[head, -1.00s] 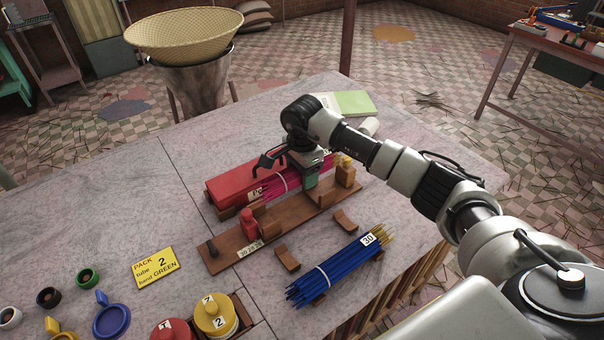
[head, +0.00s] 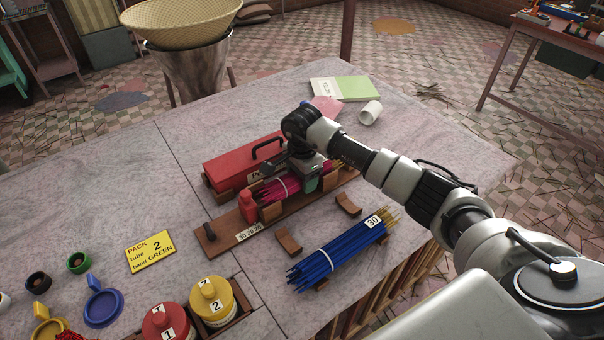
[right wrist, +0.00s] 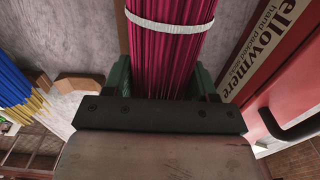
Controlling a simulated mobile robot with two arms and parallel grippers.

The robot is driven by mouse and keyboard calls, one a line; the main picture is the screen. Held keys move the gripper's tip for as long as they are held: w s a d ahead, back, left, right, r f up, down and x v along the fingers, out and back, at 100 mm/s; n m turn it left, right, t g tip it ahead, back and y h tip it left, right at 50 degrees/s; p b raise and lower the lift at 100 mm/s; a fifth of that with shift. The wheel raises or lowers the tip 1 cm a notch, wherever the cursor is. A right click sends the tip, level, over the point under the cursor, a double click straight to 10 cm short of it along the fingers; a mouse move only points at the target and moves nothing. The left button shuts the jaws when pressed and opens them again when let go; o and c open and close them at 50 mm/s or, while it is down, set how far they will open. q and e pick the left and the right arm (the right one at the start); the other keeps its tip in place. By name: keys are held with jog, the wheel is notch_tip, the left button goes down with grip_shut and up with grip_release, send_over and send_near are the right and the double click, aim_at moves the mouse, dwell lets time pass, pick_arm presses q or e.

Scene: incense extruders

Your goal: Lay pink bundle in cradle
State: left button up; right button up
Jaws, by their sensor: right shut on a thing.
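My left gripper is not in view.
A red box (head: 225,172) with a black handle stands close behind the cradle. A blue bundle (head: 340,256) lies in front on wooden rests. A small red object (head: 247,208) stands at the cradle's left part. A white cup (head: 370,112) lies behind.

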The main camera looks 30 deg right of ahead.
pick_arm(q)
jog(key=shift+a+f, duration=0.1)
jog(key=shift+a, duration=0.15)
pick_arm(e)
jog(key=shift+f, duration=0.1)
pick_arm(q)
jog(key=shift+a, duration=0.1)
pick_arm(e)
jog(key=o, duration=1)
jog(key=shift+c, duration=0.2)
jog(key=shift+r+p, duration=2.35)
jog(key=shift+r, duration=1.65)
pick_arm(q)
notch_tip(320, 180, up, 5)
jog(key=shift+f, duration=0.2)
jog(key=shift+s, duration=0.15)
pick_arm(e)
jog(key=shift+s+f, duration=0.1)
